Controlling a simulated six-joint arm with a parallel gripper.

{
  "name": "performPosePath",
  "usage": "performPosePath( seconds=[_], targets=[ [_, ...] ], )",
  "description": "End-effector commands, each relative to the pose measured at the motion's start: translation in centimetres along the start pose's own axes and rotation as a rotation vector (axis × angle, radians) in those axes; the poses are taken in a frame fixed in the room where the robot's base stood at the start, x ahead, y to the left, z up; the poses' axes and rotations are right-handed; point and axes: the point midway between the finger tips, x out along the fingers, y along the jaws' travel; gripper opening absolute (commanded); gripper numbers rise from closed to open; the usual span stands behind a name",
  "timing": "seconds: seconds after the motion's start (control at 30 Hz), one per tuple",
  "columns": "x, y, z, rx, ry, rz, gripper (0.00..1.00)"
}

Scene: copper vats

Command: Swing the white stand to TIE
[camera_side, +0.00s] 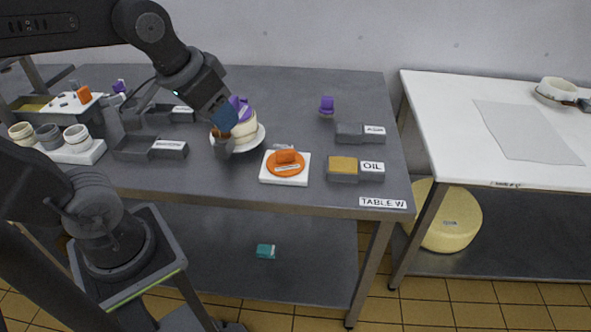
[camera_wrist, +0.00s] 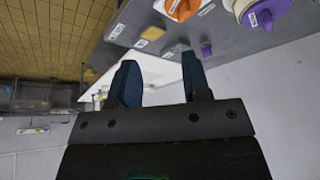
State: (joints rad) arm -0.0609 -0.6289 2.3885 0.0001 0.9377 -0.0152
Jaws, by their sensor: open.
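A square white stand (camera_side: 264,179) with a round orange dial (camera_side: 285,169) lies near the front edge of the table. The dial has a raised orange handle and a pale label I cannot read. The orange dial also shows at the top of the wrist view (camera_wrist: 184,8). My gripper (camera_side: 223,139) is left of this stand, above the table, in front of a cream and purple piece (camera_side: 245,128) on a round white dish. The wrist view shows my gripper (camera_wrist: 161,82) with two blue fingers apart and nothing between them. I cannot make out the word TIE.
Grey blocks, one labelled OIL (camera_side: 371,167), and a purple knob (camera_side: 327,105) stand to the right. A white table (camera_side: 450,110) stands beyond a gap.

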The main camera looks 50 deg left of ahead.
Motion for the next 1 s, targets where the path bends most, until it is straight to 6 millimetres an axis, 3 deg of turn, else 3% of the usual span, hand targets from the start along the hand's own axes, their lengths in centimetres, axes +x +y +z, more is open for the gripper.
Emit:
performPosePath(
  seconds=[0.1,0.23,0.37,0.47,0.7,0.9,1.0],
  targets=[
    [0.0,0.9,2.2,0.050,0.035,0.020,0.44],
    [0.1,1.1,2.8,0.065,0.044,0.025,0.44],
    [0.1,0.3,0.7,0.024,0.009,0.006,0.44],
    [0.3,-1.2,-2.6,-0.038,-0.040,-0.021,0.44],
    [2.8,-7.4,-11.0,-0.217,-0.175,-0.081,0.44],
    [6.9,-14.8,-15.9,-0.370,-0.284,-0.116,0.44],
    [9.3,-18.8,-17.2,-0.445,-0.336,-0.127,0.44]
  ],
)
